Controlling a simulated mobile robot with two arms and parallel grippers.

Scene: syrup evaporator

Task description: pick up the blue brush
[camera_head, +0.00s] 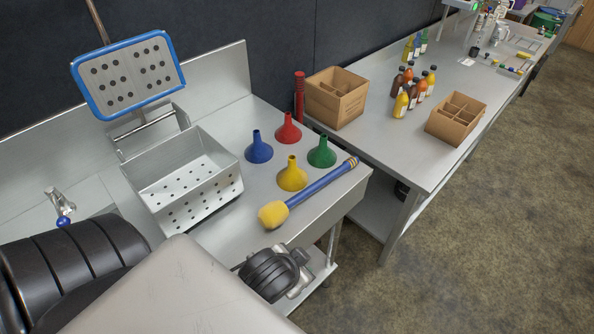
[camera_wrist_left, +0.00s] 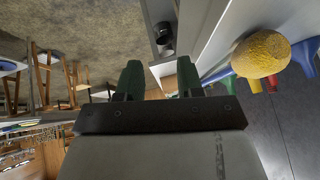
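The blue brush has a blue handle (camera_head: 322,186) and a yellow head (camera_head: 273,214). It lies on the steel counter (camera_head: 225,225) near its front edge, in front of the colored funnels. In the left wrist view its yellow head (camera_wrist_left: 262,54) shows at the upper right. My left gripper (camera_wrist_left: 160,78) has two dark green fingers, spread apart with nothing between them. It is apart from the brush. In the head view I cannot make out the left fingertips. My right gripper is in neither view.
Blue (camera_head: 259,148), red (camera_head: 288,129), green (camera_head: 321,152) and yellow (camera_head: 292,174) funnels stand behind the brush. A perforated steel basin (camera_head: 185,180) is to their left. Cardboard boxes (camera_head: 337,97) and bottles (camera_head: 409,92) stand on the table (camera_head: 400,140) to the right. Open floor lies in front.

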